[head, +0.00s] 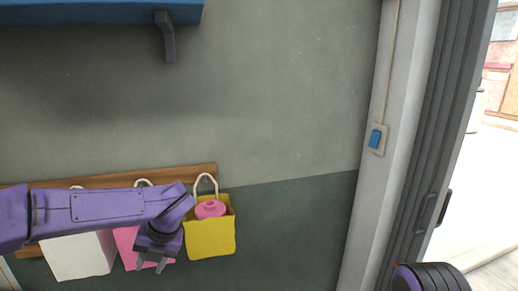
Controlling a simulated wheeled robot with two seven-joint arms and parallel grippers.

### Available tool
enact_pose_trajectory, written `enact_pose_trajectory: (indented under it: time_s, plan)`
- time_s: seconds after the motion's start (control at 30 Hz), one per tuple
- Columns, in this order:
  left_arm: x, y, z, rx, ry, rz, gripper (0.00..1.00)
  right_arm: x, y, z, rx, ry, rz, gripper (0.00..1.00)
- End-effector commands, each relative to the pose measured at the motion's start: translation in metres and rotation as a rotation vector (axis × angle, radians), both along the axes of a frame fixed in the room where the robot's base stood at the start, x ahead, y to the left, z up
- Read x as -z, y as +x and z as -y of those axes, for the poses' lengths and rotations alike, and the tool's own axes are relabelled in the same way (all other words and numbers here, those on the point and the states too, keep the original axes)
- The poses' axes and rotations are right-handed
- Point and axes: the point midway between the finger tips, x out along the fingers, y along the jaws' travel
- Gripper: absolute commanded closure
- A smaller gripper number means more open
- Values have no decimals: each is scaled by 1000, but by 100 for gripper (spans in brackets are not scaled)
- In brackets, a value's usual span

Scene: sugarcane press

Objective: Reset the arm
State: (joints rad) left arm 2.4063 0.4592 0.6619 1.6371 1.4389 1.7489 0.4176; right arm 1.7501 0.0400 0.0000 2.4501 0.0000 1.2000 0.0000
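My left arm comes in from the left, and my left gripper (151,264) points down in front of the pink bag (128,243). Its two fingers are apart and I see nothing between them. The gripper and wrist hide part of the pink bag. I cannot tell how far the gripper is from the bag. A dark ribbed part with a purple edge at the bottom right looks like part of my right arm; my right gripper is not in view.
A white bag (78,256) and a yellow bag (210,242) hang beside the pink one along a wooden rail (110,180). A pink bottle (210,209) sits in the yellow bag. A blue shelf (95,11) is above. A blue switch (376,138) is beside the open doorway at right.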

Motion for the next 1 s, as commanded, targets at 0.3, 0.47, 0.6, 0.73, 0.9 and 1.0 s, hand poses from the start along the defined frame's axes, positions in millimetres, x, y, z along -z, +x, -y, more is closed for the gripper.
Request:
enact_pose_trajectory:
  time_s: [0.3,0.47,0.6,0.73,0.9,1.0]
  plan:
    - [216,-65,-55,967,568,-401,63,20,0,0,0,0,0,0]
    - [318,-164,-54,1736,622,-694,63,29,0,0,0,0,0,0]
    - [359,-255,-49,2231,502,-837,63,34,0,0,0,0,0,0]
    - [369,-304,-47,2466,403,-881,63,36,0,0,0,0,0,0]
    - [370,-318,-46,2531,371,-885,63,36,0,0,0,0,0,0]
    - [370,-317,-46,2528,373,-884,63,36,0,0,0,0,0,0]
